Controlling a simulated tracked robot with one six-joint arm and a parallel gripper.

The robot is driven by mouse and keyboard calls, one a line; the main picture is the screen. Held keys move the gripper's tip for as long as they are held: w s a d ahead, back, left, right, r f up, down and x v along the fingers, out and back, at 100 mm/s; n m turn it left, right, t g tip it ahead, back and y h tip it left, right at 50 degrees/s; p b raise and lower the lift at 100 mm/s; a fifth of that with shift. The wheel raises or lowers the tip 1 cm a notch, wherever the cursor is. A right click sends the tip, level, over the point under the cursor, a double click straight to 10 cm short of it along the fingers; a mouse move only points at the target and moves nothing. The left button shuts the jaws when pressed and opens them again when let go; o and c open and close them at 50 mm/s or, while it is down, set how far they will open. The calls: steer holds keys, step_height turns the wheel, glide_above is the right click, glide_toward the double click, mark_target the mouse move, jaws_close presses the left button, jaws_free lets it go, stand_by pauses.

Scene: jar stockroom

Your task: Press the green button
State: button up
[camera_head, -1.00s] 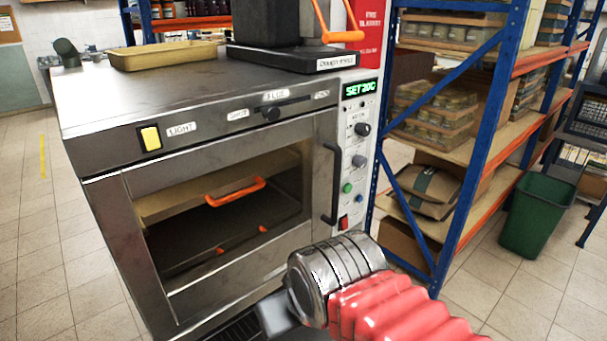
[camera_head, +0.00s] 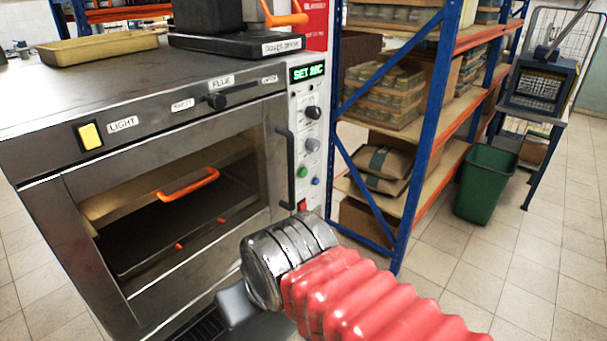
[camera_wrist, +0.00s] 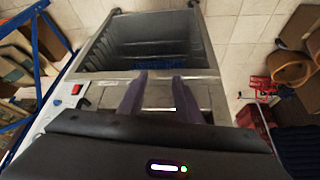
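The green button (camera_head: 302,172) is a small round button on the light control panel at the oven's right edge. My arm's metal and red sleeve show low in the head view, in front of the oven and below the panel. My gripper (camera_wrist: 160,78) shows in the wrist view as two dark fingers with a gap between them, empty. In the head view its fingertips are hidden. In the wrist view a red switch (camera_wrist: 77,89) shows left of the fingers; I cannot make out the green button there.
The steel oven (camera_head: 190,106) fills the left, with a dark vertical handle (camera_head: 285,165) beside the panel. A blue-posted shelf rack (camera_head: 420,130) stands close on the right. A green bin (camera_head: 485,183) is beyond it. Tiled floor is open at the lower right.

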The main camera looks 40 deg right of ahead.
jaws_close()
stand_by(1.4)
